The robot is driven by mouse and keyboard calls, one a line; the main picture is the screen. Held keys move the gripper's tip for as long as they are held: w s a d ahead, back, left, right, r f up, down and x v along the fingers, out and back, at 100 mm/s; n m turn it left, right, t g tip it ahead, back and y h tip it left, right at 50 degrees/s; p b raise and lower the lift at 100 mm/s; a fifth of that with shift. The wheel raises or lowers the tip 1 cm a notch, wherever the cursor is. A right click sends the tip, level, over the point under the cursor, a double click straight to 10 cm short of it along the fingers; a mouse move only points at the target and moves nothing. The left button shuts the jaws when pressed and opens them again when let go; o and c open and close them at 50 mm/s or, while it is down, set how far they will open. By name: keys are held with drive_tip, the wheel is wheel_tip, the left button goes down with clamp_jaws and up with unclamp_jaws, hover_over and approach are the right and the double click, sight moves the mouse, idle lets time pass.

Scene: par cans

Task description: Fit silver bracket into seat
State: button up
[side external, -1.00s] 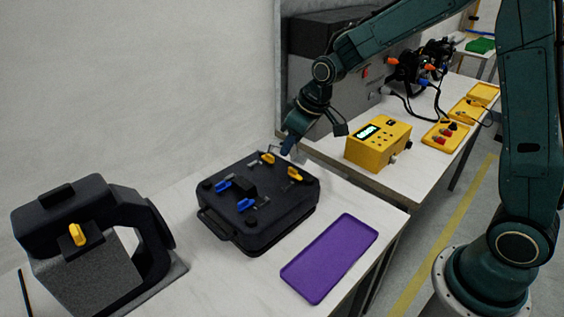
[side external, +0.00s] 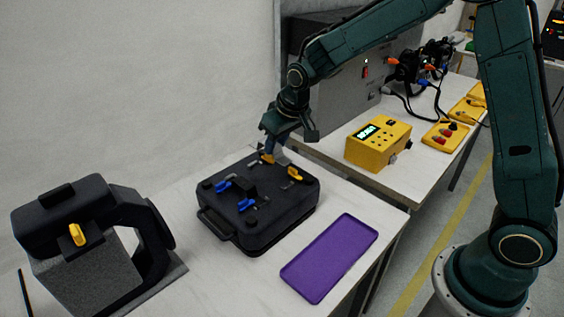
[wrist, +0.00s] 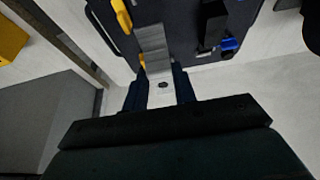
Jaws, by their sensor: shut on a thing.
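My gripper (side external: 274,150) points down over the far edge of the black case (side external: 250,238), close to a yellow lever (side external: 267,158). Its jaws are shut on the silver bracket (side external: 282,159). In the wrist view the bracket (wrist: 152,45) is a pale plate with a dark hole, held between the dark blue fingers (wrist: 160,90) and reaching forward over the case (wrist: 185,18). In the side view the jaws partly cover the bracket. I cannot tell which spot on the case is the seat, or whether the bracket touches it.
The case top carries another yellow lever (side external: 294,174) and blue levers (side external: 222,188). A purple tray (side external: 330,258) lies in front of it. A black and grey fixture (side external: 85,250) stands left. A yellow box (side external: 377,146) sits on the bench behind.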

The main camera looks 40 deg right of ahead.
sight(279, 156)
drive_tip(key=shift+f, duration=2.85)
drive_tip(key=shift+f, duration=0.8)
drive_tip(key=o, duration=1.1)
drive_tip(key=shift+v, duration=6.95)
